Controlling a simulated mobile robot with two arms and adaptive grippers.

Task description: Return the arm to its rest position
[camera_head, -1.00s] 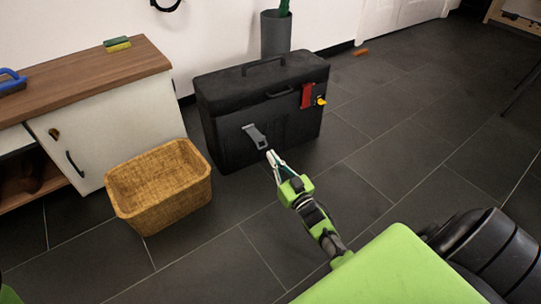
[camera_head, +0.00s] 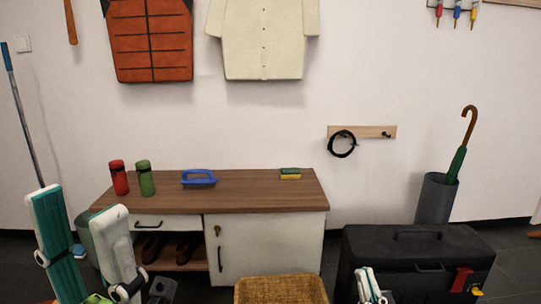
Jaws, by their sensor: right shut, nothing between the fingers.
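My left gripper (camera_head: 76,203) is large at the lower left. Its two white and teal fingers point up and stand apart with nothing between them. My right gripper (camera_head: 367,271) shows at the bottom edge, in front of the black toolbox (camera_head: 412,250). Its fingertips are together and hold nothing. Most of the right arm is below the picture's edge.
A wooden-topped bench (camera_head: 240,190) carries a red bottle, a green bottle, a blue tray (camera_head: 198,178) and sponges. A wicker basket (camera_head: 280,289) stands before it. An umbrella stand (camera_head: 436,200) is behind the toolbox. A mop (camera_head: 22,120) leans at left.

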